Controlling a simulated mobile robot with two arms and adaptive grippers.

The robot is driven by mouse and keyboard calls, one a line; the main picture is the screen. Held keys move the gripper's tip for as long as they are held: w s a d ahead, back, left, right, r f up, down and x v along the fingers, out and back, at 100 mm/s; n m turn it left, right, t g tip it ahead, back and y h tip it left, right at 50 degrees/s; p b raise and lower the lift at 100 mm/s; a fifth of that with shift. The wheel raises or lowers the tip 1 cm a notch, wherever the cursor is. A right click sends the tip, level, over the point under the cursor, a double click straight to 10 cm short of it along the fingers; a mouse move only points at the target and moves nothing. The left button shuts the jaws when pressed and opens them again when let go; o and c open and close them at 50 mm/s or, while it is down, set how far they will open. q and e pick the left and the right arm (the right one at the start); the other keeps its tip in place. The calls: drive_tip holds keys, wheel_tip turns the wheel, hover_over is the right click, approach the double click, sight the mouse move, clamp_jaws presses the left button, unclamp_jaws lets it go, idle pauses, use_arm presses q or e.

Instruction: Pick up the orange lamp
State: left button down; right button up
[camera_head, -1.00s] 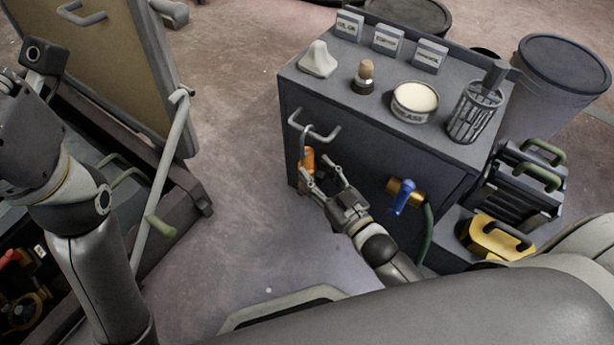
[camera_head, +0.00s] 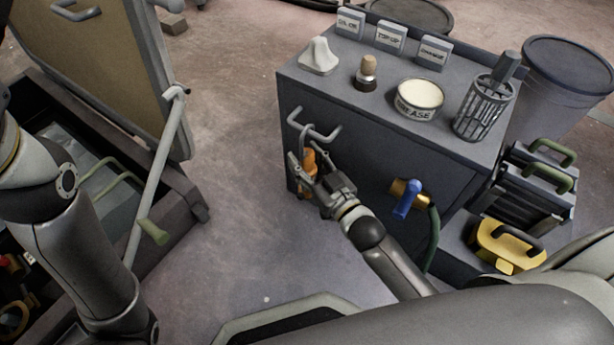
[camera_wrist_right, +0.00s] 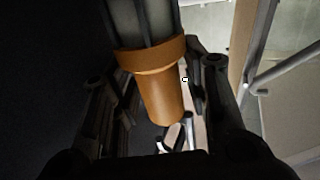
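The orange lamp (camera_head: 308,160) hangs upright below a grey handle-like hook (camera_head: 318,136) on the side of the grey cabinet. My right gripper (camera_head: 309,168) is at the lamp, with one finger on each side of it. In the right wrist view the lamp's orange body (camera_wrist_right: 162,92) lies between the two spread fingers, with a dark caged part above it. A gap shows between the lamp and the right-hand finger, so the gripper looks open. Contact on the other side is too dark to tell. My left gripper is out of view; only its arm shows.
The cabinet top (camera_head: 345,85) holds a grease tin (camera_head: 418,100), a wire basket (camera_head: 484,108) and small labelled boxes. A brass fitting with a blue lever (camera_head: 407,199) juts from the cabinet right of my gripper. Yellow and dark cases stand at right.

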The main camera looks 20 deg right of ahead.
clamp_jaws()
drive_tip(key=shift+r, duration=0.1)
idle(0.3)
